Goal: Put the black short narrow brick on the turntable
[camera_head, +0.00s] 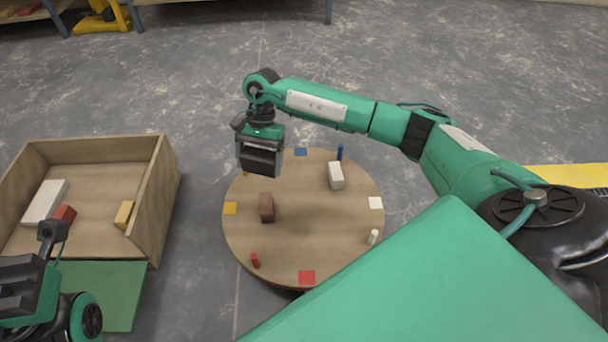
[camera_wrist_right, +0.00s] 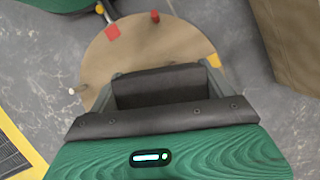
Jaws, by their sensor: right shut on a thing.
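The round wooden turntable (camera_head: 305,235) stands on the floor in the middle of the head view. It also shows in the right wrist view (camera_wrist_right: 102,52). My right gripper (camera_head: 261,163) is over its far left edge, pointing down and shut on a dark block, apparently the black brick. In the right wrist view the black brick (camera_wrist_right: 158,87) lies across between the fingers, above the turntable. Its full length is partly hidden by the gripper. My left gripper (camera_head: 22,285) is at the lower left, near the box's front; its jaw opening is unclear.
A brown brick (camera_head: 266,207) and a white brick (camera_head: 336,176) stand on the turntable, with coloured squares and small pegs around its rim. A wooden box (camera_head: 147,205) at left holds a white, a red and a yellow brick. The turntable's centre is clear.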

